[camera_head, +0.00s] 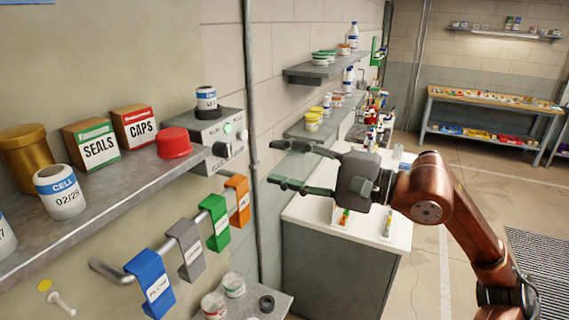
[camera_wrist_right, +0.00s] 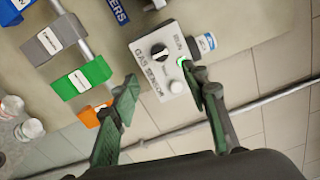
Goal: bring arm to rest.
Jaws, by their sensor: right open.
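My right arm (camera_head: 435,190) comes in from the right in the head view. Its gripper (camera_head: 275,163) is open and empty, with the fingers pointing left toward the wall, in front of the vertical pipe. In the right wrist view the same gripper (camera_wrist_right: 165,95) has its two fingers apart, with nothing between them but wall and the grey gas sensor box (camera_wrist_right: 165,62) beyond. The box also shows in the head view (camera_head: 220,140), left of the fingertips. I see no contact with it. My left gripper is not in view.
A grey shelf (camera_head: 110,195) at left holds boxes, a red-lidded jar and cells. Below it, colored tags (camera_head: 215,222) hang on a rail. A white-topped cabinet (camera_head: 310,212) stands under my gripper, with wall shelves (camera_head: 325,68) behind. Open floor (camera_head: 470,190) lies to the right.

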